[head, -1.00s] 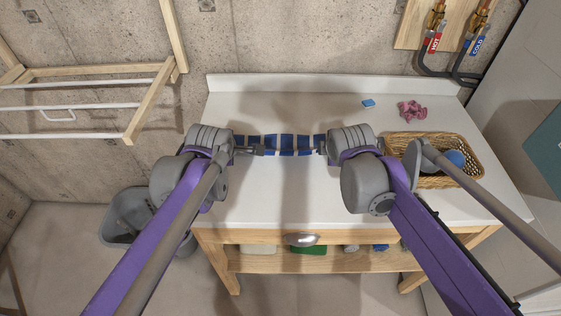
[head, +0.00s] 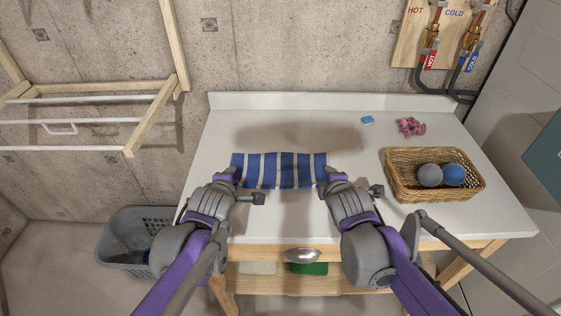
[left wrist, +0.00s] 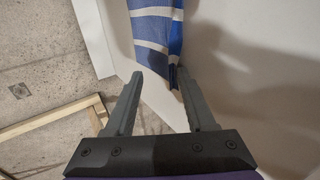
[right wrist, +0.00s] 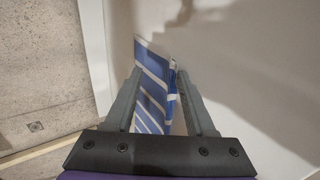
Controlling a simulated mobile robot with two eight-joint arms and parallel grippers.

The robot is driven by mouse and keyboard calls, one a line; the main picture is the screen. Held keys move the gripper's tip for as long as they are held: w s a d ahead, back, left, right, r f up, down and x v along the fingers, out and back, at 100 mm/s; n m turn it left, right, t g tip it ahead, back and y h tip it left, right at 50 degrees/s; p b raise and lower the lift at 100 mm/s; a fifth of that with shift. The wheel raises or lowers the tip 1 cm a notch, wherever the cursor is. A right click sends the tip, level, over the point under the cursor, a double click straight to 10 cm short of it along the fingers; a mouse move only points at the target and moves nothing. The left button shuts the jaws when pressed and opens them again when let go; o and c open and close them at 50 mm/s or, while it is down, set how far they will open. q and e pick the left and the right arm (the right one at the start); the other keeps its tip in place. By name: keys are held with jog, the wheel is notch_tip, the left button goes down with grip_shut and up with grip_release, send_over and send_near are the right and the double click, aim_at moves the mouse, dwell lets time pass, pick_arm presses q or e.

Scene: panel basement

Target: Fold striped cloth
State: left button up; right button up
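The blue-and-white striped cloth (head: 287,170) is on the white tabletop, wider than it is deep, with its stripes running front to back. My left gripper (head: 233,174) is at its left end and my right gripper (head: 326,173) at its right end. In the left wrist view the fingers (left wrist: 158,78) are apart, with the cloth (left wrist: 158,32) beyond and between the tips. In the right wrist view the fingers (right wrist: 160,75) are also apart, with the cloth (right wrist: 152,88) between them. Part of the near edge is hidden by my grippers in the head view.
A wicker basket (head: 393,188) with two balls stands at the right. A blue sponge (head: 367,120) and a pink rag (head: 410,127) lie at the back right. A grey laundry basket (head: 122,257) stands on the floor at left. A wooden drying rack (head: 152,122) is on the wall.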

pick_arm(q)
jog(key=s+r, duration=0.6)
jog(key=r, duration=0.3)
pick_arm(e)
jog(key=s+r, duration=0.6)
jog(key=r, duration=0.3)
pick_arm(q)
jog(key=s+a+f+m+g+p, duration=0.2)
jog(key=s+f+m+p, duration=0.2)
jog(key=s+m, duration=0.5)
jog(key=s+a+f+m+g+p, duration=0.3)
jog(key=s+m+p, duration=0.3)
jog(key=s+m, duration=0.3)
jog(key=shift+s+f+g, duration=0.3)
jog(key=shift+s+f, duration=0.6)
pick_arm(e)
jog(key=s+d+f+m+g, duration=0.2)
jog(key=s+f+m, duration=0.2)
jog(key=s+m, duration=0.5)
jog(key=s+d+f+m+g, duration=0.3)
jog(key=s+f+m, duration=0.1)
jog(key=s+m, duration=0.5)
jog(key=shift+s+f, duration=0.4)
jog(key=shift+s, duration=0.5)
pick_arm(q)
jog(key=shift+d, duration=0.1)
pick_arm(e)
jog(key=shift+d, duration=0.1)
